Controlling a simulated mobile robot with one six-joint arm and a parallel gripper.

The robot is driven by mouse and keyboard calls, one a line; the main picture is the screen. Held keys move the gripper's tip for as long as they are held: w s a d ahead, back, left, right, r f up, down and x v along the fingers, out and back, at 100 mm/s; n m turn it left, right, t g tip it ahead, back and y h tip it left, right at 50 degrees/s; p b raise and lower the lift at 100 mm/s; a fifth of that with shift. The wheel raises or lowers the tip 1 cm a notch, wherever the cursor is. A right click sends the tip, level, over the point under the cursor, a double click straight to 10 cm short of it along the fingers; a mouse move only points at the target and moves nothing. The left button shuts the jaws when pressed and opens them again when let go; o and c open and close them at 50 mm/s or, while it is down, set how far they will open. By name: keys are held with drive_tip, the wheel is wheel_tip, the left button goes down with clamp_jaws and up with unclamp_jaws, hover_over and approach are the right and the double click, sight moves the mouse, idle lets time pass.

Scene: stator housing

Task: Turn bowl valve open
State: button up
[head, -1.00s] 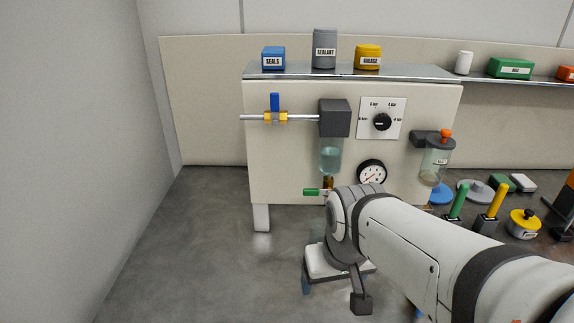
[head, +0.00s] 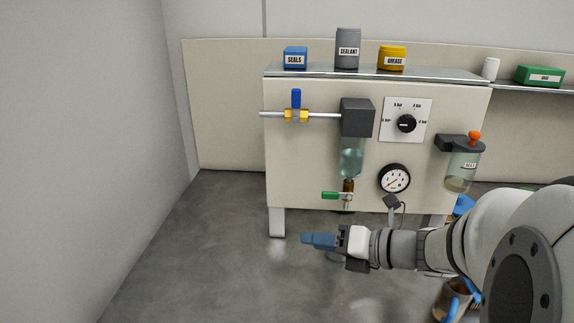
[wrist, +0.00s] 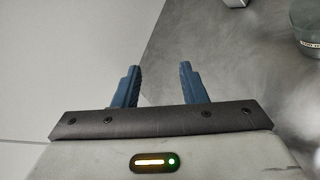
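The bowl valve is a small brass body (head: 348,186) under the clear bluish bowl (head: 352,158). Its green handle (head: 331,195) lies level, pointing left. My gripper (head: 304,239) is below and slightly left of the handle, apart from it, with its blue fingers pointing left. In the wrist view my gripper (wrist: 158,70) has its two fingers spread with nothing between them. The valve does not show clearly in the wrist view.
A blue-handled valve (head: 296,100) sits on the pipe at upper left of the panel. A dial knob (head: 407,124), a gauge (head: 394,179) and an orange-topped jar (head: 463,168) are to the right. A clear vessel (wrist: 306,25) shows in the wrist view. Floor at left is clear.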

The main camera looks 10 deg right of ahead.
sight(332, 197)
drive_tip(key=w+d+r+m+t+h, duration=0.25)
drive_tip(key=w+d+m+t, duration=0.4)
drive_tip(key=m, duration=0.55)
drive_tip(key=shift+y, duration=0.45)
drive_tip(key=shift+d+r+b+x, duration=0.15)
drive_tip(key=shift+b+x, duration=0.25)
drive_tip(key=shift+x, duration=0.9)
drive_tip(key=shift+d+r+b+x, duration=0.1)
drive_tip(key=shift+b+x, duration=0.25)
drive_tip(key=shift+x, duration=0.95)
drive_tip(key=shift+w, duration=0.2)
drive_tip(key=shift+c, duration=0.2)
clamp_jaws()
